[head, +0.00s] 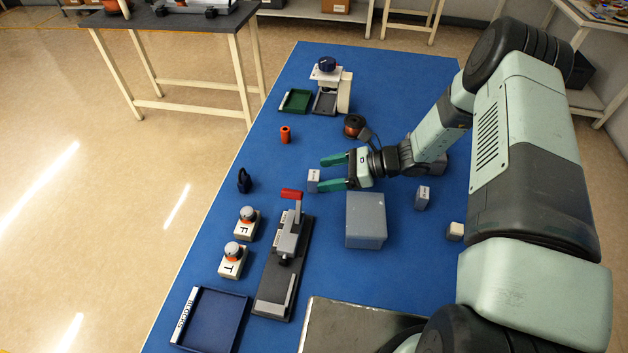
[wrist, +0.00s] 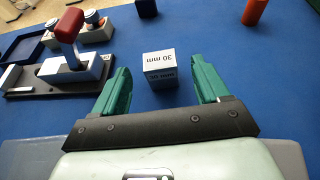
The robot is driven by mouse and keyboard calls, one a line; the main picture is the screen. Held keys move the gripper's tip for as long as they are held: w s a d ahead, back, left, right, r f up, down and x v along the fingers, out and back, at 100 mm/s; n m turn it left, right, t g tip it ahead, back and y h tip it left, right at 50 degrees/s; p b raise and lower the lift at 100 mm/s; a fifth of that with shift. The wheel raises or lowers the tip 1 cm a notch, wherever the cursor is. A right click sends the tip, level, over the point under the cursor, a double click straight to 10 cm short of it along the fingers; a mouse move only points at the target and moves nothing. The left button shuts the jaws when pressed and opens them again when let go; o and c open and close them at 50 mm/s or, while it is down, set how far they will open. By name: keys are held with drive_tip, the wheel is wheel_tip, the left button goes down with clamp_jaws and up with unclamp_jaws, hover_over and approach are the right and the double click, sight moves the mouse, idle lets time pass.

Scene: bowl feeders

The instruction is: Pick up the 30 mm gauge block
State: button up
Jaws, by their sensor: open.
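The 30 mm gauge block (wrist: 160,69) is a small light grey block with "30 mm" lettering, standing on the blue table. In the wrist view it lies ahead of the gap between my fingers, near their tips. My gripper (wrist: 161,78) is open and empty, with a green finger to each side. In the head view the block (head: 313,180) is beside my gripper (head: 327,171), at its left end near the green fingertips. Whether any finger touches it cannot be told.
A grey box (head: 366,220) stands just below my gripper. A clamp fixture with a red handle (head: 291,194) is to the lower left. Other small blocks (head: 422,198) (head: 455,231) stand to the right. A blue tray (head: 210,318) is at the front. An orange cylinder (head: 285,134) stands farther back.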

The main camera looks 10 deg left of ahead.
drive_tip(key=x, duration=0.6)
drive_tip(key=shift+a+f, duration=0.15)
